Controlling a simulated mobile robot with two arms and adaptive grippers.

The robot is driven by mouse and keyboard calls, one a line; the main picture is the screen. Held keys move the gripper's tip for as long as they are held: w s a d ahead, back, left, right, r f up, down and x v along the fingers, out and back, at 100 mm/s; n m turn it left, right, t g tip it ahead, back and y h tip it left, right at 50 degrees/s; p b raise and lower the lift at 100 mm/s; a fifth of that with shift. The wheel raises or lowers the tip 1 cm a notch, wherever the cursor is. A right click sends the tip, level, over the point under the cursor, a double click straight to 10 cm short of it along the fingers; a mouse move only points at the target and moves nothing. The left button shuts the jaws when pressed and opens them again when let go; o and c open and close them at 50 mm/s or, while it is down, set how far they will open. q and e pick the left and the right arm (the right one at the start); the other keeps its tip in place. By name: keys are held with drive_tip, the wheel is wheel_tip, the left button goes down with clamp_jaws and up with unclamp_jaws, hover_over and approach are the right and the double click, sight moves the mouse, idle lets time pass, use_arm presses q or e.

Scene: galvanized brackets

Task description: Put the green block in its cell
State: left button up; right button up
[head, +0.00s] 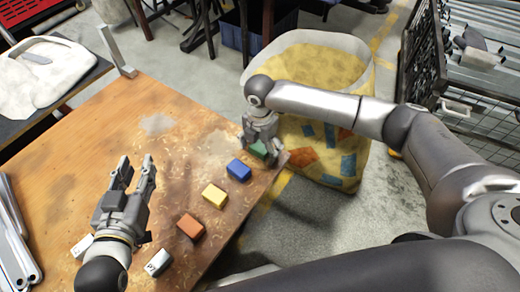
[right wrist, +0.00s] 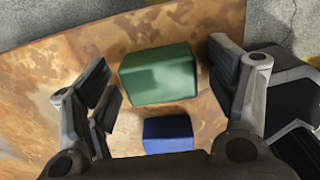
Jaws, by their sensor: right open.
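The green block (head: 258,149) lies on the rusty-brown table (head: 75,130) near its right corner, partly hidden by my right gripper (head: 259,154). In the right wrist view the green block (right wrist: 159,75) sits between the two spread fingers of my right gripper (right wrist: 165,78), with a gap on each side. My right gripper is open, just above the block. My left gripper (head: 136,165) is open and empty over the table's left part. I cannot make out a cell for the block.
A blue block (head: 238,170), a yellow block (head: 214,195) and an orange block (head: 190,227) lie in a row along the table's right edge. A white block (head: 158,262) with dark marks is nearer. A big yellow-filled sack (head: 310,65) stands beyond the corner.

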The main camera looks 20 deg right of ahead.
drive_tip(key=shift+c, duration=0.3)
drive_tip(key=c, duration=1.2)
drive_tip(key=shift+r, duration=0.15)
